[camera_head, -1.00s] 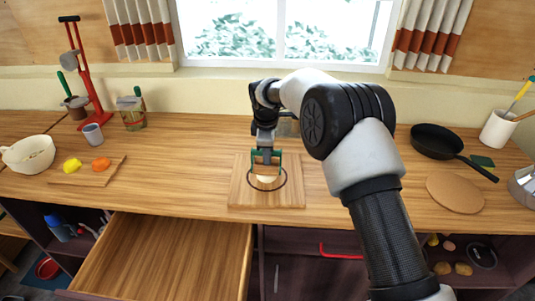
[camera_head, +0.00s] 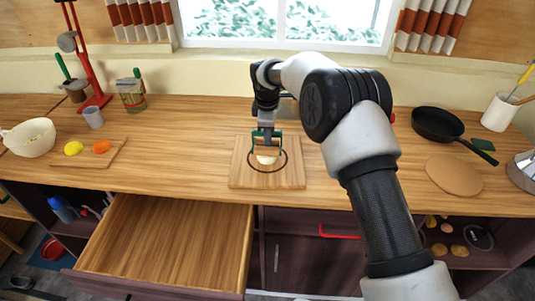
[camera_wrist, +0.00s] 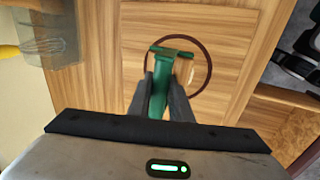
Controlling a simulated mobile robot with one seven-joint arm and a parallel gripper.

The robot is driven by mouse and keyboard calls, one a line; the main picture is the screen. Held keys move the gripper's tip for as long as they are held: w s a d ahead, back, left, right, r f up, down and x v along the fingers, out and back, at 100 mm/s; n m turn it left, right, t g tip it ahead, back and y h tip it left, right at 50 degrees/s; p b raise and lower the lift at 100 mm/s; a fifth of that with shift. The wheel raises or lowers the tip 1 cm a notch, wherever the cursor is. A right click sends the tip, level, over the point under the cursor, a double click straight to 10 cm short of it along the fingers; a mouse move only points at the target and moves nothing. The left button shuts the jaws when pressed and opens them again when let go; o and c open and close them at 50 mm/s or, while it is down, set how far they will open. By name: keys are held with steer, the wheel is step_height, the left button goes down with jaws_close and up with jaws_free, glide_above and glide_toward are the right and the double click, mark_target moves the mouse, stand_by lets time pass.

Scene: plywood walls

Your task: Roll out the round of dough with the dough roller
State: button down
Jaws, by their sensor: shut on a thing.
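A square wooden board (camera_head: 238,177) lies on the counter with a dark ring (camera_head: 287,158) marked on it. The round of dough (camera_head: 266,159) is a small pale disc inside the ring. My gripper (camera_head: 266,122) is shut on the green handle of the dough roller (camera_head: 254,145) and holds it upright over the dough. In the wrist view the green roller handle (camera_wrist: 160,90) sits between my fingers, and part of the pale dough (camera_wrist: 189,75) shows beside it. I cannot tell whether the roller touches the dough.
An open drawer (camera_head: 165,245) juts out at the front left. A small board (camera_head: 65,161) with a yellow and an orange item and a white bowl (camera_head: 28,138) are at the left. A black pan (camera_head: 437,124) and a round brown mat (camera_head: 453,176) are at the right.

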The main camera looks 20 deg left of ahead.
steer(key=shift+s+f, duration=0.15)
steer(key=shift+s+d+b, duration=0.25)
steer(key=shift+s+b, duration=0.2)
steer(key=shift+s, duration=0.4)
steer(key=shift+w, duration=0.1)
steer(key=shift+w+a+p, duration=0.2)
steer(key=shift+w+p, duration=0.25)
steer(key=shift+w, duration=0.55)
steer(key=shift+s, duration=0.1)
